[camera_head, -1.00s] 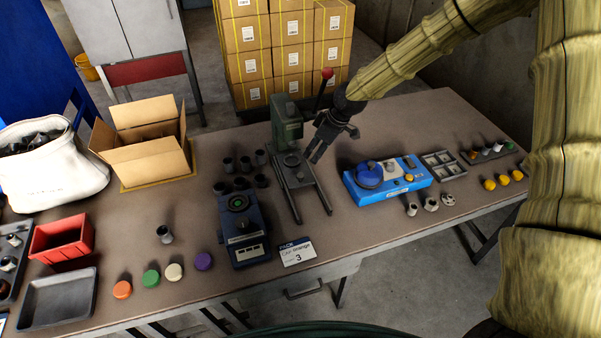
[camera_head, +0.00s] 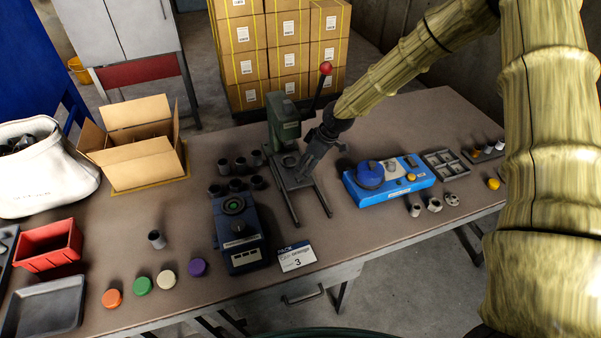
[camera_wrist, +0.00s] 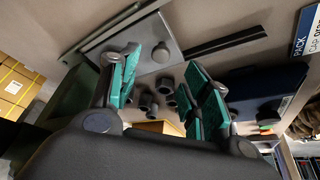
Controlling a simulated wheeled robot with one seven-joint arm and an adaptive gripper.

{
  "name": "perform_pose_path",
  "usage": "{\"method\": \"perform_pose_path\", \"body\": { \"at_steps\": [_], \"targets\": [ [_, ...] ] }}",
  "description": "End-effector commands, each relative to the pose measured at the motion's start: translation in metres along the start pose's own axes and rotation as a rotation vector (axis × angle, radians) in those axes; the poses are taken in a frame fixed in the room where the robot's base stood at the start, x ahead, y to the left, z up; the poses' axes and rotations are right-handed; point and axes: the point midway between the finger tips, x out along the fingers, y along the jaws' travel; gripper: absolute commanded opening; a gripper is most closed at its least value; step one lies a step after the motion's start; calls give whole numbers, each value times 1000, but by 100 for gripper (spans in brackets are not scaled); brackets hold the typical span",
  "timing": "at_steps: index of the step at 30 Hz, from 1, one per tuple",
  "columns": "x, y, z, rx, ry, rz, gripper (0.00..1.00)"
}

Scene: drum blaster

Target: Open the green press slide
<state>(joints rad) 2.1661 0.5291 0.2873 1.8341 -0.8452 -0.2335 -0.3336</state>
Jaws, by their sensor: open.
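The green press (camera_head: 284,122) stands at the middle back of the table, with a red-knobbed lever (camera_head: 325,68) at its right. Its grey slide plate (camera_head: 291,167) sits at its foot, with two dark rails (camera_head: 322,198) running forward from it. My gripper (camera_head: 303,170) is over the slide area and hides part of the plate. In the wrist view the teal-padded fingers (camera_wrist: 162,98) are apart with nothing held between them. The slide plate (camera_wrist: 155,45) and a rail (camera_wrist: 228,42) show beyond the fingers. I cannot tell whether the fingers touch the slide.
A dark blue device (camera_head: 240,232) and several dark cups (camera_head: 240,165) stand left of the press. A blue fixture (camera_head: 388,181) stands to the right. The table in front of the rails is mostly clear.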

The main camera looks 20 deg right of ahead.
Motion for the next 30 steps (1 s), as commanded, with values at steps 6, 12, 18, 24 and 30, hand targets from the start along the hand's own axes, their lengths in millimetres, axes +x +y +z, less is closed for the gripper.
{"method": "perform_pose_path", "body": {
  "at_steps": [6, 12, 18, 24, 30],
  "targets": [
    [23, 0, 0, 0, -1, -1, 48],
    [44, -1, 0, -1, -1, -2, 48],
    [60, 0, 0, -1, -1, -1, 48],
    [68, 0, 0, 0, -1, 0, 48],
    [70, 0, 0, 0, 0, 0, 48]
  ]
}}
